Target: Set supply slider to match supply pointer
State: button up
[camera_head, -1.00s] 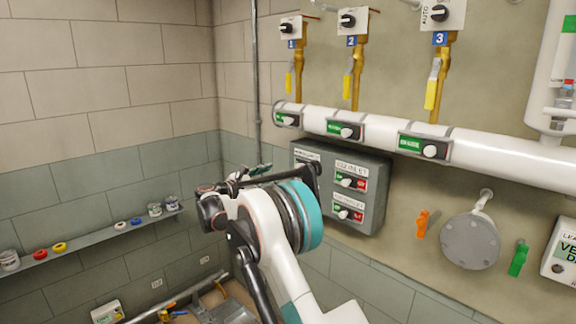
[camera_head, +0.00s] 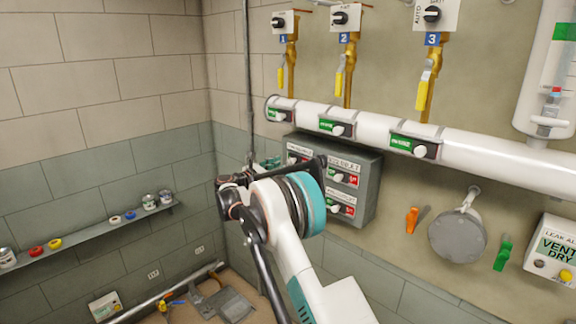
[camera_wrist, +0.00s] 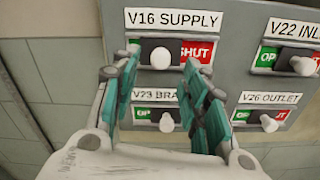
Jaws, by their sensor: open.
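In the wrist view the V16 SUPPLY slider (camera_wrist: 160,57) is a white knob on a strip, green at left and red SHUT at right. The knob stands near the strip's middle. My gripper (camera_wrist: 160,68) is open, its teal fingers to the left and right of this knob in the picture. I cannot tell whether they touch it. The fingers hide parts of the strip. In the head view the grey control box (camera_head: 369,211) is on the wall, and my gripper (camera_head: 266,163) is at its left side, mostly hidden by my arm. I cannot identify the supply pointer.
Below is the V23 slider (camera_wrist: 166,121); V22 INLET (camera_wrist: 303,66) and V26 OUTLET (camera_wrist: 268,123) are at right. A white pipe (camera_head: 480,158) with several green-labelled knobs runs above the box. A shelf (camera_head: 100,231) is at left.

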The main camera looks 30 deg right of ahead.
aim_at(293, 160)
jog(key=shift+x, duration=2.2)
grip_shut()
